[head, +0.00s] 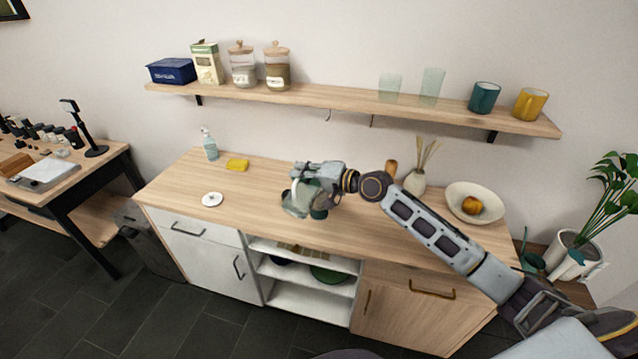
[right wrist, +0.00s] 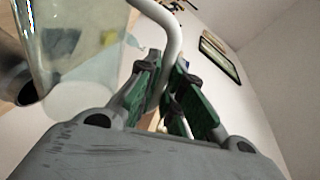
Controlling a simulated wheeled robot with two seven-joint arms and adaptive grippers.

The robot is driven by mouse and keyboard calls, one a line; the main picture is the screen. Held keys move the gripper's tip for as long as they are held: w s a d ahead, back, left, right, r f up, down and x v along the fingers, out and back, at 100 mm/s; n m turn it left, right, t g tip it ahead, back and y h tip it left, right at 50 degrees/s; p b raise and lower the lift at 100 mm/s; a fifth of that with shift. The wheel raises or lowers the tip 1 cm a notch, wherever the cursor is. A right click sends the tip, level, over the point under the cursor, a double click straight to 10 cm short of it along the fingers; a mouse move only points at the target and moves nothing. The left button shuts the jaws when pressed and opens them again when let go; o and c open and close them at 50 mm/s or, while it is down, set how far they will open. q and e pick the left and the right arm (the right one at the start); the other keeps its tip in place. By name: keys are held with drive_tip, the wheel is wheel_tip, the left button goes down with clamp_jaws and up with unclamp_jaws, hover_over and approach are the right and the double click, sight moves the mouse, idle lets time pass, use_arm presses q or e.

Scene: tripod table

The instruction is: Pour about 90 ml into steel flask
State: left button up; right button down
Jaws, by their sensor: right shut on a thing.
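My right gripper (head: 312,178) is over the middle of the wooden counter. It is shut on the pale curved handle (right wrist: 172,45) of a clear glass jug (head: 297,199). The jug fills the left of the right wrist view (right wrist: 75,45) and looks tilted there. I cannot make out a liquid level in it. A dark, round-ended grey thing (right wrist: 17,83) shows beside the jug in the right wrist view; it may be the steel flask, but I cannot tell. A dark green thing (head: 319,213) is partly hidden under the gripper. My left gripper is not in view.
A white disc (head: 213,199), yellow sponge (head: 237,165) and soap bottle (head: 209,145) are on the counter's left. A vase (head: 415,182) and a bowl (head: 459,205) with fruit are on the right. A shelf (head: 350,102) with jars, glasses and mugs hangs above.

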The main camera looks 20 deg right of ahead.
sight(297, 193)
drive_tip(key=f+n, duration=0.1)
drive_tip(key=s+a+f+n, duration=0.2)
drive_tip(key=shift+f+t+b, duration=0.15)
drive_tip(key=shift+t+b, duration=0.15)
drive_tip(key=shift+b, duration=0.1)
drive_tip(key=shift+s+a+f+n+t+h, duration=0.15)
drive_tip(key=shift+s+a+n+t+h, duration=0.2)
drive_tip(key=shift+n, duration=0.35)
drive_tip(key=shift+f, duration=0.2)
idle(0.7)
